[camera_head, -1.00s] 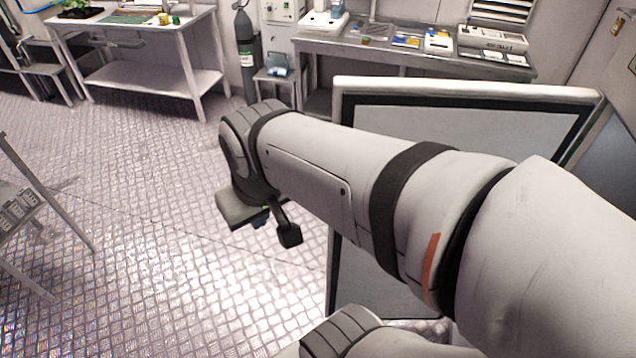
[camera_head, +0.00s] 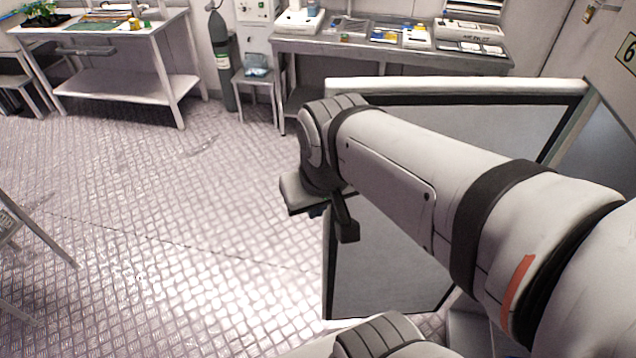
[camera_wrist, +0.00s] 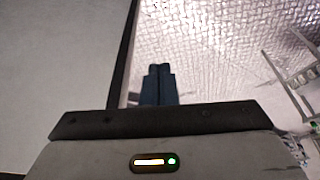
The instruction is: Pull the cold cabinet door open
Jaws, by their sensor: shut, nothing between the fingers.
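The cold cabinet door (camera_head: 455,86), a white-edged panel with a dark inner border and grey face, stands swung out into the room in the head view. My arm crosses in front of it and hides much of its middle. In the wrist view a large grey panel with a dark edge, which looks like the door (camera_wrist: 60,60), fills the left side. My gripper (camera_wrist: 158,70) shows there as two dark blue fingers, shut and empty, beside the panel's edge. Whether they touch it I cannot tell. The door handle is not visible.
A bench (camera_head: 390,44) with trays and devices stands behind the door. A white table (camera_head: 125,82) with a plant is at the back left, and a gas cylinder (camera_head: 222,60) between them. A rack edge (camera_head: 40,235) is at far left. The patterned floor is clear left of my arm.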

